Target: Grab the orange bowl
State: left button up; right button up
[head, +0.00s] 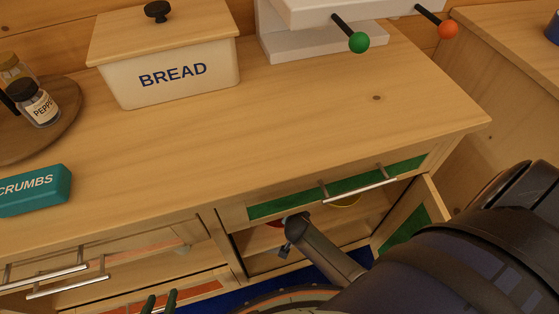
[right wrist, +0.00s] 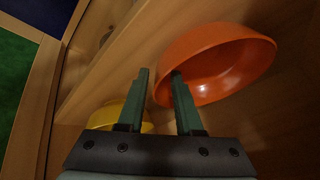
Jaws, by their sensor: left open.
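The orange bowl (right wrist: 222,72) shows in the right wrist view, tilted in that picture, inside the wooden cabinet. My right gripper (right wrist: 160,76) is open at its left rim. One finger is over the bowl's inside and the other is outside it, with the rim between them and a gap showing. In the head view my right arm reaches into the open lower cabinet, and only a reddish sliver shows beside its end. My left gripper (head: 160,300) is open and empty at the bottom edge, in front of the drawers.
The cabinet door (head: 408,222) stands open at right. A green-fronted drawer (head: 340,187) is above the opening. A bread box (head: 170,75) stands on the counter.

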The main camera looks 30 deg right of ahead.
grip_shut()
dwell(1.0)
